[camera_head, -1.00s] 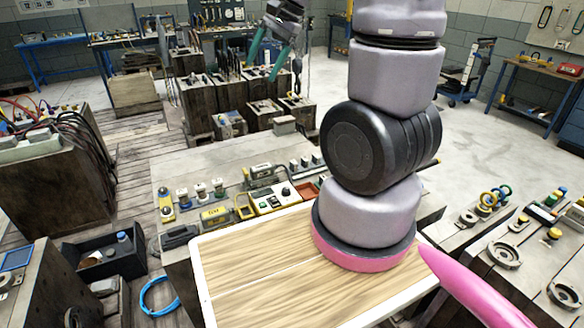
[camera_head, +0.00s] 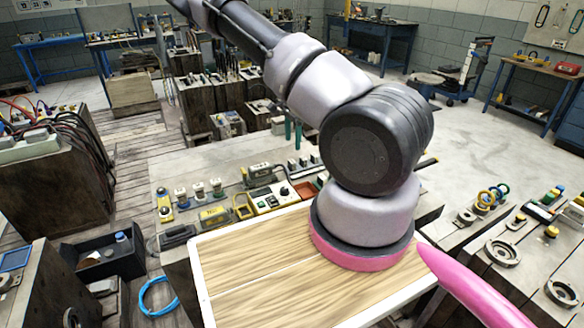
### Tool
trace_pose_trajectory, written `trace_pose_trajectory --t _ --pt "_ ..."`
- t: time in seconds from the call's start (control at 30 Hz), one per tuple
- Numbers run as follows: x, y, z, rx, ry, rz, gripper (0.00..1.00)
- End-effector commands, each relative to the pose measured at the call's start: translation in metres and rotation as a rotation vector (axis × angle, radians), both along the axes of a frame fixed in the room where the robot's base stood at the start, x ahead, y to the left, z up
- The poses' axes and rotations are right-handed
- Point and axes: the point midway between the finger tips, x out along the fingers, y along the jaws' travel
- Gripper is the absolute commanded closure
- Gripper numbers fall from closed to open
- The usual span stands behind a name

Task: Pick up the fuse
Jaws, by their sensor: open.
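I cannot pick out the fuse for certain. On the grey worktable (camera_head: 215,155) stand several small fuse-like parts, among them upright white and dark pieces (camera_head: 199,191) at the left and grey pieces (camera_head: 304,163) near the arm. My gripper (camera_head: 293,146) shows only as two teal fingers pointing down, apart from each other, beyond the grey pieces at the table's far side. The rest of it is hidden behind my arm. It looks open, and I see nothing between the fingers.
A black bin (camera_head: 110,258) and a blue cable coil (camera_head: 158,296) lie at left.

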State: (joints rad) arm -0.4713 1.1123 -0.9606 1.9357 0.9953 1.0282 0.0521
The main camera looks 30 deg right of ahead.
Motion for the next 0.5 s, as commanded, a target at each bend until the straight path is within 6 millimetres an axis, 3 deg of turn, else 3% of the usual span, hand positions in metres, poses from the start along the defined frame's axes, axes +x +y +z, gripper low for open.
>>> trace_pose_trajectory --t 0.23,0.5 --pt "0.0 -0.001 -0.04 -0.004 0.005 0.0 0.2" --pt "0.001 0.0 -0.061 -0.003 0.004 0.001 0.2"
